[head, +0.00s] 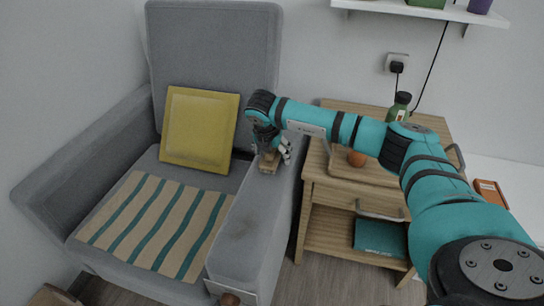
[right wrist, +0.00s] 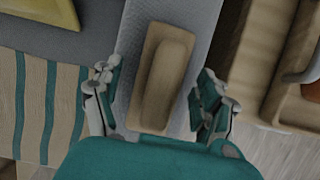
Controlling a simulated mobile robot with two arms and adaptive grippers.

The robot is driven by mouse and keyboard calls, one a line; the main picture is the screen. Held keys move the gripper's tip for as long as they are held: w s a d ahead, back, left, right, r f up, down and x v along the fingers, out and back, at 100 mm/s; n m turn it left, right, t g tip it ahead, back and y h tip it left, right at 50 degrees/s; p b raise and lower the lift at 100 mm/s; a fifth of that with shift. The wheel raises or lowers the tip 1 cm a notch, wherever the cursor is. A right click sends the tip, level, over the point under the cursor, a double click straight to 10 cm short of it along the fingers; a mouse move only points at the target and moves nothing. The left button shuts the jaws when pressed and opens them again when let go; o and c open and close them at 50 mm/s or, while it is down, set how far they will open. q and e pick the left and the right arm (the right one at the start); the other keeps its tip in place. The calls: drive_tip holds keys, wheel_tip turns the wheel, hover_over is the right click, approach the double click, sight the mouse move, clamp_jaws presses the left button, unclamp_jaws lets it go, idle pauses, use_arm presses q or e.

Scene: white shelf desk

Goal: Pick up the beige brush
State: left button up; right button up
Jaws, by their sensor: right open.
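The beige brush (head: 270,161) lies on the right armrest (head: 240,230) of the grey armchair in the head view. In the right wrist view the brush (right wrist: 162,78) is a wooden block with a raised, rounded handle, lying lengthwise between the fingers. My right gripper (head: 272,155) is over the brush; its open fingers (right wrist: 158,100) are on either side of it with gaps showing. How far the fingertips are above the armrest is hard to tell. My left gripper is not in view.
A yellow cushion (head: 199,128) and a striped cloth (head: 157,225) lie on the armchair. A wooden side table (head: 322,191) stands to the right, bearing a tray with an orange fruit (head: 357,158) and a green bottle (head: 398,108). A white wall shelf (head: 420,11) hangs above.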

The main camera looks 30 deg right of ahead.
drive_tip(key=c, duration=1.3)
drive_tip(key=shift+r, duration=0.1)
drive_tip(key=shift+r, duration=0.25)
drive_tip(key=r, duration=0.1)
drive_tip(key=r+p, duration=0.1)
drive_tip(key=r, duration=0.1)
drive_tip(key=shift+s, duration=0.4)
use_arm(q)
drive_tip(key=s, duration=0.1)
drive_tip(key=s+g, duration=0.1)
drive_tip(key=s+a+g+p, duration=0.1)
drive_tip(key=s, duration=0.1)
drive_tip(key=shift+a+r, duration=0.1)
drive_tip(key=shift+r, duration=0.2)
use_arm(e)
drive_tip(key=s+a, duration=0.1)
drive_tip(key=s, duration=0.4)
drive_tip(key=s+a+r, duration=0.1)
drive_tip(key=s, duration=0.4)
drive_tip(key=s+a, duration=0.1)
drive_tip(key=s, duration=0.4)
drive_tip(key=shift+a+r, duration=0.2)
drive_tip(key=shift+a, duration=0.1)
